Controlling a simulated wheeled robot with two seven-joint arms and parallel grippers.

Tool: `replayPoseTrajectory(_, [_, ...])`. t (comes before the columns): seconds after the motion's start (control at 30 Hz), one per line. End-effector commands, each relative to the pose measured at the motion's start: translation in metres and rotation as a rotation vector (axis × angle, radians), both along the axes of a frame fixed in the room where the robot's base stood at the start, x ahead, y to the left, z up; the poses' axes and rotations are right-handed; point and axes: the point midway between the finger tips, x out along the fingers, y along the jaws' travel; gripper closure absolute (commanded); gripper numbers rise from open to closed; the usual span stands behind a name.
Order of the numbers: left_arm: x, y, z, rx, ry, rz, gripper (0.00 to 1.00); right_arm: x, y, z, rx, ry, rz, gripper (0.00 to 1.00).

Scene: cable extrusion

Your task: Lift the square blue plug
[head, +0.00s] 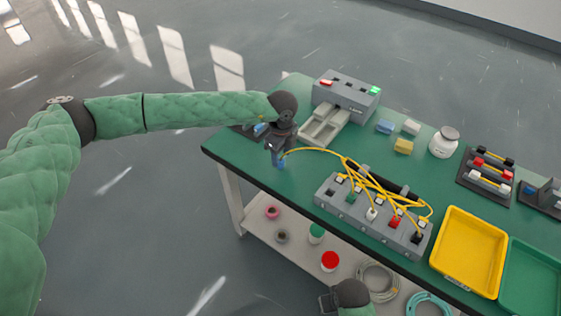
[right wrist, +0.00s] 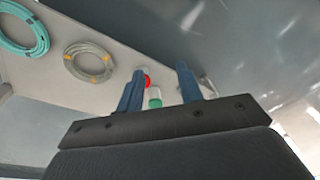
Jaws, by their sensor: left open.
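My left gripper (head: 280,160) points down over the left end of the green table, its jaws open. A yellow cable (head: 315,151) runs from beside its fingertips to the grey socket box. The square blue plug cannot be told apart from the blue fingertips at that cable end. My right gripper (head: 328,302) is low in front of the table, beside the lower shelf. In the right wrist view its two blue fingers (right wrist: 160,88) stand apart with nothing between them.
The grey socket box (head: 348,211) holds several coloured plugs with tangled yellow cables. Behind it are a grey machine (head: 345,92), small blocks (head: 403,146) and a white jar (head: 444,144). A yellow tray (head: 468,250) stands right. The shelf (head: 300,252) holds spools and coils.

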Motion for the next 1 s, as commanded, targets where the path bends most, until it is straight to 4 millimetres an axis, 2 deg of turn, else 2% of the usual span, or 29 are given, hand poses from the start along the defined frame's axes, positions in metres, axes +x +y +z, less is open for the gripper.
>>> replayPoseTrajectory(0.2, [0.001,0.003,-0.014,0.001,0.001,0.001,0.53,-0.001,-0.002,-0.037,-0.006,0.005,0.0,0.64])
replayPoseTrajectory(0.4, [0.002,0.003,-0.03,-0.001,-0.001,0.001,0.53,-0.003,-0.003,-0.062,-0.01,0.005,-0.001,0.64])
replayPoseTrajectory(0.73, [0.001,0.003,-0.035,-0.001,-0.001,0.001,0.53,-0.003,-0.004,-0.069,-0.01,0.004,-0.001,0.64])
replayPoseTrajectory(0.77, [0.001,0.003,-0.035,-0.001,-0.001,0.001,0.55,-0.003,-0.004,-0.069,-0.01,0.004,-0.001,0.64])
replayPoseTrajectory(1.0, [0.001,0.003,-0.035,-0.001,-0.001,0.001,1.0,-0.004,-0.004,-0.069,-0.01,0.004,-0.001,0.64])
